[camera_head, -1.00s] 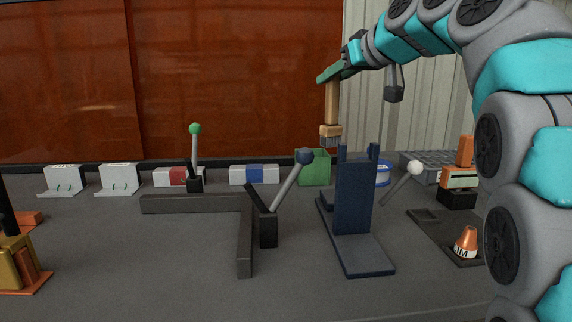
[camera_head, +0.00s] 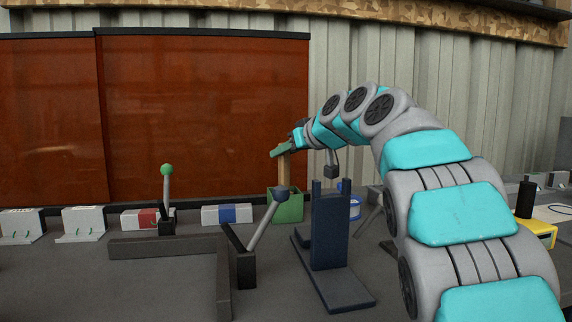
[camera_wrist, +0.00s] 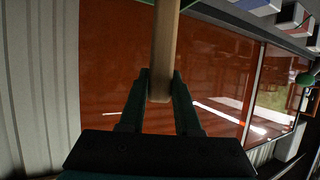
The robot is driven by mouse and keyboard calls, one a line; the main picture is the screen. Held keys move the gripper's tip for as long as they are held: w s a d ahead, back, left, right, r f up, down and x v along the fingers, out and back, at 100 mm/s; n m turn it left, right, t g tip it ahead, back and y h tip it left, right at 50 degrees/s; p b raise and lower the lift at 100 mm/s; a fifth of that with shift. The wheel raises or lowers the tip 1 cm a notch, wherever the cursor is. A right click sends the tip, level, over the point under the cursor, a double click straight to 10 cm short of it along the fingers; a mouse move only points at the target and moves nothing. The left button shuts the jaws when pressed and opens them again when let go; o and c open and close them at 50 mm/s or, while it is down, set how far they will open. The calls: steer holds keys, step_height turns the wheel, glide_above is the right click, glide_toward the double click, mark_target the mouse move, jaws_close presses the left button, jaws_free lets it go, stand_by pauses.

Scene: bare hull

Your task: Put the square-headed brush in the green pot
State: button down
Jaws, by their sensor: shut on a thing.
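The brush shows a light wooden handle (camera_head: 284,167) standing nearly upright in the head view. My gripper (camera_head: 281,150) is shut on the handle's upper part. The wrist view also shows the handle (camera_wrist: 164,45) between both fingers of my gripper (camera_wrist: 160,76). The green pot (camera_head: 288,210) stands on the worktop directly below, near the wall. The brush's lower end drops behind the pot's near rim and its head is hidden, so it appears inside the pot. Whether it touches the bottom cannot be told.
A dark blue upright stand (camera_head: 330,232) is right of and nearer than the pot. A blue-knobbed lever (camera_head: 265,222) overlaps the pot's front in view. A green-knobbed lever (camera_head: 167,185) and red- and blue-banded blocks (camera_head: 227,214) lie to the left. A blue-white tin (camera_head: 354,208) is right.

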steer(key=shift+f, duration=0.95)
steer(key=c, duration=0.6)
jaws_free()
steer(key=shift+r, duration=0.1)
steer(key=b+v, duration=0.2)
steer(key=v, duration=1)
